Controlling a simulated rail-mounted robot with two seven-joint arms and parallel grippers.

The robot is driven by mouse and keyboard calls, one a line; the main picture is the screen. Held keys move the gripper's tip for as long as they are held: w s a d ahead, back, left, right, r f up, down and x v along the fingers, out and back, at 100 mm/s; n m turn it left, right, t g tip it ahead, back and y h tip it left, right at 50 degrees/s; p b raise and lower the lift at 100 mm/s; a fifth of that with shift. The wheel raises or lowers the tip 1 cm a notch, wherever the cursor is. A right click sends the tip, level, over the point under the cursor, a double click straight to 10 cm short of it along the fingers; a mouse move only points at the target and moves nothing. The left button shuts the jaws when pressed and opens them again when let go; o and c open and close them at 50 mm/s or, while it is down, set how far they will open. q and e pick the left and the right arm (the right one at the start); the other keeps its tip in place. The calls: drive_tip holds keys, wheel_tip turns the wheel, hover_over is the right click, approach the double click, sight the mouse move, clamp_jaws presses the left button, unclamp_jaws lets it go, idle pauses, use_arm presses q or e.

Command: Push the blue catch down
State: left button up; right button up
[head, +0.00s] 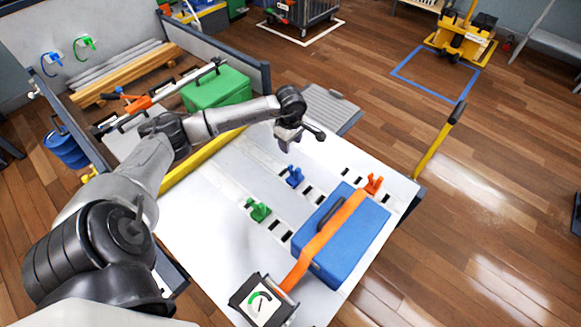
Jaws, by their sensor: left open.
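The blue catch (294,176) stands up from the white panel, near the middle of the head view. A green catch (258,210) is to its lower left and an orange catch (373,183) to its right. My left gripper (291,149) is open, with its fingers pointing down, and shows just above the blue catch in the picture. It appears apart from the catch, with nothing seen between the fingers. My right gripper is out of view.
A blue case (350,240) lies on the panel under an orange strap (318,243). A dial gauge (263,303) sits at the strap's near end. Dark slots run beside the catches. A green case (215,88) and a yellow rail (200,162) lie on the left.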

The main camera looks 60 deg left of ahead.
sight(290, 165)
use_arm(q)
wheel_tip(290, 165, down, 10)
drive_tip(key=b, duration=0.3)
drive_tip(key=shift+d+f, duration=0.1)
drive_tip(key=shift+f, duration=0.1)
drive_tip(key=shift+f+b, duration=0.35)
drive_tip(key=shift+f, duration=0.45)
clamp_jaws()
